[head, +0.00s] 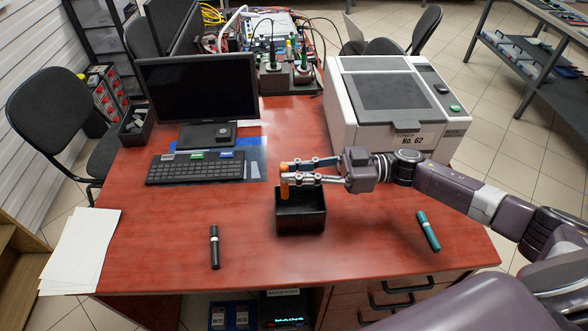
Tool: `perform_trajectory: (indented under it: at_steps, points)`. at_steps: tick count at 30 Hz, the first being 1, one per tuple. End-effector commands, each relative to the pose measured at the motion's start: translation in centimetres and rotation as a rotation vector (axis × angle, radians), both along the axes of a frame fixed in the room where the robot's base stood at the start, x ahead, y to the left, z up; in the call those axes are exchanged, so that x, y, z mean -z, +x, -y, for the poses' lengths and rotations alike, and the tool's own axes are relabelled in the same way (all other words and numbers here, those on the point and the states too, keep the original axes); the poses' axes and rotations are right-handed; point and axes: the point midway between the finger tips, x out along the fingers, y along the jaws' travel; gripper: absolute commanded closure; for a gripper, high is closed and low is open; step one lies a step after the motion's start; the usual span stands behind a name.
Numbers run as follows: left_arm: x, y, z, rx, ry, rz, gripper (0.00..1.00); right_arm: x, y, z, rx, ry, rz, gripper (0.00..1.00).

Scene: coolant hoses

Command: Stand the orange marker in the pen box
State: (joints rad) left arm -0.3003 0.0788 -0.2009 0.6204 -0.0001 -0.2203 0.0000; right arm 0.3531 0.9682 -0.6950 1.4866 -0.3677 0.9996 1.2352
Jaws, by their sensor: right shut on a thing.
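The orange marker (284,181) is upright between the fingertips of my right gripper (287,174), which is shut on it. The pen box (301,220) is a black open box on the red desk, near the middle of the head view. The marker is over the box's back left part. Its lower end is at about the height of the box's rim in the picture, and I cannot tell whether it is inside. My right arm reaches in from the right. My left gripper does not show.
A black marker (214,247) lies left of the box and a teal marker (428,231) lies right of it. A keyboard (196,168) and monitor (198,86) stand at the back left. A large white machine (395,100) stands behind my right arm. Papers (80,252) lie at the left edge.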

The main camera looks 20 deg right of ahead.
Motion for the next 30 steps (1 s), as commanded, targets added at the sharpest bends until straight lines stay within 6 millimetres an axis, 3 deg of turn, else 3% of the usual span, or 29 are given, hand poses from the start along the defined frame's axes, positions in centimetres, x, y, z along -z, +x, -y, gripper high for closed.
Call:
perform_trajectory:
  at_steps: [18, 30]
  points:
    - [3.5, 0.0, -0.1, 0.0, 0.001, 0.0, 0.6, 5.1, 0.0, 0.0, -0.001, 0.001, -0.001, 1.0]
    - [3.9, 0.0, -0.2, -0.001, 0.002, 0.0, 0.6, 5.7, 0.0, 0.0, -0.001, 0.001, 0.0, 1.0]
